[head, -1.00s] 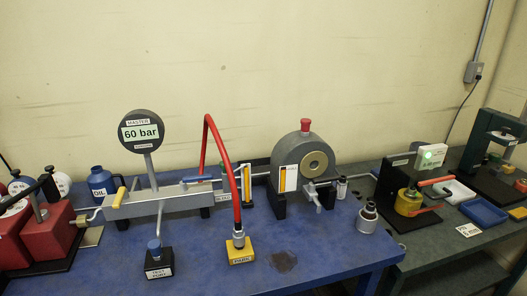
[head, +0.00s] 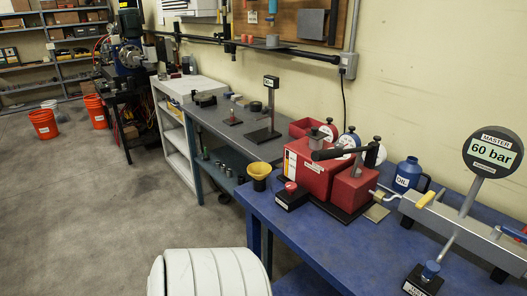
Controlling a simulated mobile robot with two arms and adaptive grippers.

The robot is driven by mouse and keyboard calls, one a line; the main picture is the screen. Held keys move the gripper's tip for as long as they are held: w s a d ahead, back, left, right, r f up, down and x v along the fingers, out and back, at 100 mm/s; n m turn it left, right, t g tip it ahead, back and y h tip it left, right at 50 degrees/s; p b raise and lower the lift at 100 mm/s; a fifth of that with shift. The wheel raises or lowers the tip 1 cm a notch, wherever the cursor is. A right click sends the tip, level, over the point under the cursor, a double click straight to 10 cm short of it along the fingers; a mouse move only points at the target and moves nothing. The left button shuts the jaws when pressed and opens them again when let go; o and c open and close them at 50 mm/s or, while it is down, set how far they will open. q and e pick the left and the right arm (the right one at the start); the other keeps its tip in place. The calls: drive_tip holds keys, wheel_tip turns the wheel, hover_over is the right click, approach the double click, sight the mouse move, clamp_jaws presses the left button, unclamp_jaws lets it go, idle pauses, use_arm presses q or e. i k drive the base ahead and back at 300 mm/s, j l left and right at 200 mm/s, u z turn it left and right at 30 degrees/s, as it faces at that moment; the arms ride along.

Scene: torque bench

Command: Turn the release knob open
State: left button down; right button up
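A red hand pump unit (head: 308,168) stands at the left end of the blue bench in the head view, with a second red block (head: 352,188) beside it. A black lever (head: 343,152) lies across its top. A small black box with a red knob (head: 291,187) sits in front of the unit. I cannot tell which part is the release knob, or how it is turned. A master gauge reading 60 bar (head: 492,152) stands at the right over the grey manifold (head: 450,222). Neither gripper is in view.
A yellow funnel (head: 259,176) is at the bench's left corner. A blue oil bottle (head: 407,175) stands behind the manifold. The blue bench top (head: 335,245) is clear in front. A grey bench (head: 225,121) lies beyond a gap, with open floor (head: 110,195) to the left.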

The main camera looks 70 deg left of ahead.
sight(290, 187)
drive_tip(key=u, duration=1.8)
drive_tip(key=k+j+z, duration=0.1)
drive_tip(key=j+z, duration=0.4)
drive_tip(key=l, duration=0.1)
